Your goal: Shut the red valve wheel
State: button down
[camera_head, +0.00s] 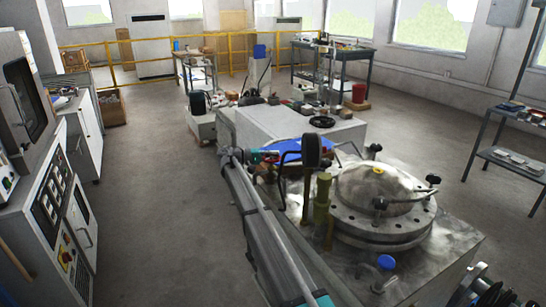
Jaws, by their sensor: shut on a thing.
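My gripper (275,158) is at the end of my grey arm, which reaches up from the bottom middle of the head view. It is shut, small and partly hidden among pipes at the left side of the tank. A small red part (270,153) shows right at the gripper; it seems to be the red valve wheel, but its full rim cannot be made out. A dark round disc (312,151) stands upright just right of the gripper. How far the wheel is turned cannot be told.
The domed metal tank (375,190) with a bolted flange is right of the gripper. An olive post (322,195) and a blue knob (386,262) stand near it. A black wheel (322,122) lies behind. Open floor (150,190) is at left, beside a control cabinet (50,215).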

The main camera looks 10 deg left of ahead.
jog(key=shift+d+m+g, duration=0.2)
jog(key=shift+m+g, duration=0.5)
jog(key=shift+g, duration=0.4)
jog(key=c, duration=0.7)
grip_release()
jog(key=shift+o, duration=0.2)
jog(key=shift+s+a+n+t, duration=0.15)
jog(key=shift+n+t, duration=0.35)
jog(key=shift+t, duration=0.3)
